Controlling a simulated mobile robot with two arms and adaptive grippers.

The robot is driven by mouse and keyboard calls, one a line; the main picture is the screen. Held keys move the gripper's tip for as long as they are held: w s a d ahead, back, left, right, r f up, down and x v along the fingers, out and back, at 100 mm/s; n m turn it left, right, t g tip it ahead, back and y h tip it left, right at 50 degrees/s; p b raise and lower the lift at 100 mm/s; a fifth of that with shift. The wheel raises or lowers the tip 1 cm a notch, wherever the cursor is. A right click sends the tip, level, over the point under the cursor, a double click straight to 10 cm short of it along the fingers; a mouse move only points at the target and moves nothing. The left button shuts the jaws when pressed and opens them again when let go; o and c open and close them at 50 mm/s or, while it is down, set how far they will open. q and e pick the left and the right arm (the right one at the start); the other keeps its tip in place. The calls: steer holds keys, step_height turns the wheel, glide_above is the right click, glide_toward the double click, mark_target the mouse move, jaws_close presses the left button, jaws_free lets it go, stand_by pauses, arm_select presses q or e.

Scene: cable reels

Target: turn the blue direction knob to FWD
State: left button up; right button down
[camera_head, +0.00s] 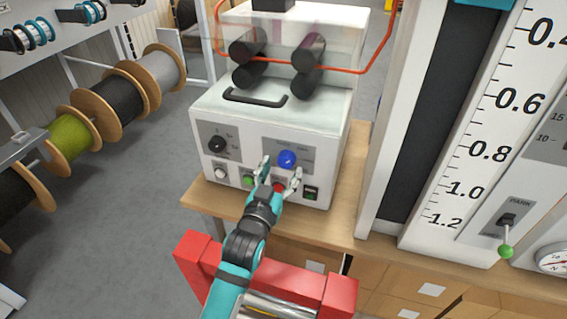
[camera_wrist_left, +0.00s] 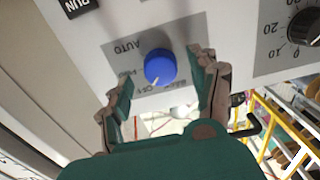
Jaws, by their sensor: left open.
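The blue direction knob (camera_head: 287,158) is on a grey plate on the front of a white machine. In the left wrist view the knob (camera_wrist_left: 160,66) shows a short white mark at its lower edge. The label AUTO is at its upper left there; the other labels around it are too small to read surely. My left gripper (camera_head: 280,170) is open in front of the knob. In the left wrist view its fingers (camera_wrist_left: 162,80) stand on both sides of the knob, with gaps and no visible contact. My right gripper is not in view.
A black knob (camera_head: 217,144), a green button (camera_head: 249,180), a red button (camera_head: 279,187) and a dark switch (camera_head: 311,193) are on the same panel. The machine stands on a wooden bench (camera_head: 345,215). A tall scale (camera_head: 480,130) rises at the right; cable reels (camera_head: 110,100) are at the left.

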arm_select(q)
steer(key=shift+x, duration=1.15)
steer(key=c, duration=1.2)
steer(key=shift+o, duration=0.2)
steer(key=shift+m, duration=0.3)
steer(key=m+p, duration=0.2)
steer(key=m, duration=0.1)
steer(key=shift+r, duration=0.1)
steer(key=shift+m+p, duration=0.65)
steer(key=shift+m, duration=1.95)
